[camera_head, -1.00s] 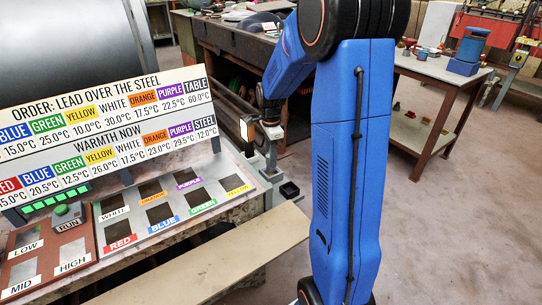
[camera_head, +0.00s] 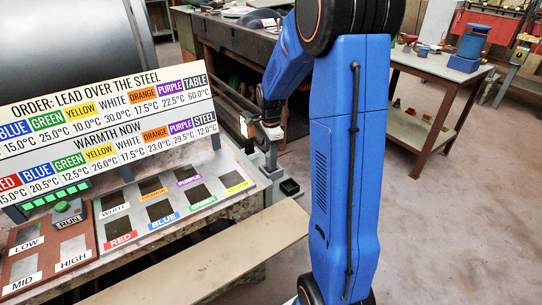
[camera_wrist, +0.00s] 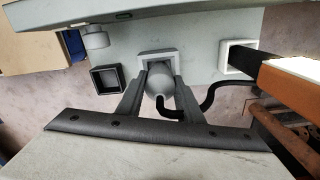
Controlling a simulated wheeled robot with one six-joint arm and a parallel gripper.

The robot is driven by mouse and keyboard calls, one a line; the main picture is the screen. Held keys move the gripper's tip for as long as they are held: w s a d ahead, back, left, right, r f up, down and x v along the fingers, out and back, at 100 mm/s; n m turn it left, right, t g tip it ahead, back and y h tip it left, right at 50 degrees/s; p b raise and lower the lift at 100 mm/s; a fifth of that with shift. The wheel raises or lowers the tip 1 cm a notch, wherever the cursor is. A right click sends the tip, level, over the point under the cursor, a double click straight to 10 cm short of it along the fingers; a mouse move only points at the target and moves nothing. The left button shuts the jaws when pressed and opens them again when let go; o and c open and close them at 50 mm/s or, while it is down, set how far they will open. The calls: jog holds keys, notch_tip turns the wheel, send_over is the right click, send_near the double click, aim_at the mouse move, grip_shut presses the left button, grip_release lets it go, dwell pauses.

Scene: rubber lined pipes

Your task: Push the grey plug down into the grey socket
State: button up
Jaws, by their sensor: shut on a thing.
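In the wrist view, the grey plug (camera_wrist: 160,84) is a rounded light-grey body with a black cord running off to the right. My gripper (camera_wrist: 160,72) is shut on it, one dark finger on each side. The grey socket (camera_wrist: 144,57) is a square grey frame right at the plug's far end. The plug lines up with its opening, but I cannot tell how deep it sits. In the head view, my gripper (camera_head: 270,126) is small, above a grey upright at the bench's right end; plug and socket are hard to make out there.
A black square socket (camera_wrist: 108,80) is left of the grey one in the wrist view; it also shows in the head view (camera_head: 289,187). A white square socket (camera_wrist: 238,57) with a dark piece at it is on the right. An orange and white block (camera_wrist: 295,80) is close by.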

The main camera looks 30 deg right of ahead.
jog(key=shift+f, duration=0.6)
jog(key=o, duration=1.2)
jog(key=shift+r, duration=4)
